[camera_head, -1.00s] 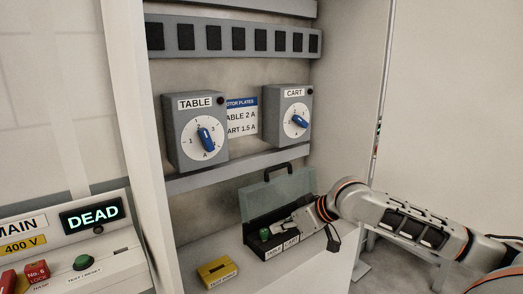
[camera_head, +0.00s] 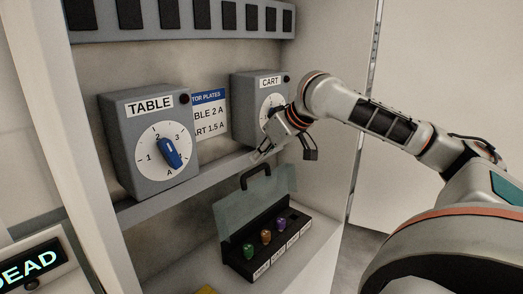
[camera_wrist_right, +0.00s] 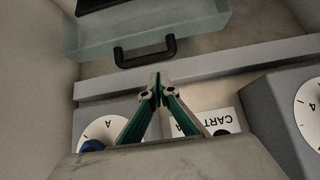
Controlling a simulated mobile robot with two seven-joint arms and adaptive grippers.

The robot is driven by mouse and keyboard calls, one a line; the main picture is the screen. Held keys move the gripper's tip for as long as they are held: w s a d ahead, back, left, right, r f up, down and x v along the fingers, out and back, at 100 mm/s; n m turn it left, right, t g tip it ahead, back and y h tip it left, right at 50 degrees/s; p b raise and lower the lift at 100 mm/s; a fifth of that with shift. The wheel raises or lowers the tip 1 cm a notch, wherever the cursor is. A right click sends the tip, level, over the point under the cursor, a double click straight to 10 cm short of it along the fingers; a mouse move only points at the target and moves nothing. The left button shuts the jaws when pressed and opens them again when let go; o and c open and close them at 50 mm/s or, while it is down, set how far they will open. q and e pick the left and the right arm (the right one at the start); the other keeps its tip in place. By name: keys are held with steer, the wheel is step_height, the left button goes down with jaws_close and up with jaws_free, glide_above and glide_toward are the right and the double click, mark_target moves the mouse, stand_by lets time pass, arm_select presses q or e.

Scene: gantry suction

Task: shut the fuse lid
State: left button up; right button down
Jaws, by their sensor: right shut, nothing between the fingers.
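The fuse box (camera_head: 270,258) is a dark case on the lower ledge. Its clear, greenish fuse lid (camera_head: 232,213) stands open, tilted up at the back, with a black handle (camera_head: 256,172) at its top edge. Green (camera_head: 248,250), orange (camera_head: 266,237) and purple (camera_head: 281,224) fuses stand in the box. My right gripper (camera_head: 262,156) is shut and empty, above and behind the lid handle, in front of the CART unit. In the right wrist view, the shut fingertips (camera_wrist_right: 158,82) point toward the handle (camera_wrist_right: 145,52) and lid (camera_wrist_right: 200,30), apart from them. My left gripper is not in view.
The TABLE dial box (camera_head: 150,145) and CART dial box (camera_head: 250,95) stand on a grey shelf (camera_head: 190,190) above the fuse box. A yellow item (camera_head: 207,289) lies at the lower edge. The DEAD display (camera_head: 32,265) is at lower left.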

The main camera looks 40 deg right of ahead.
mark_target(251, 172)
steer(key=x, duration=0.4)
steer(key=shift+w+f, duration=0.25)
steer(key=shift+w, duration=0.05)
steer(key=shift+w+f, duration=0.2)
steer(key=shift+f, duration=0.05)
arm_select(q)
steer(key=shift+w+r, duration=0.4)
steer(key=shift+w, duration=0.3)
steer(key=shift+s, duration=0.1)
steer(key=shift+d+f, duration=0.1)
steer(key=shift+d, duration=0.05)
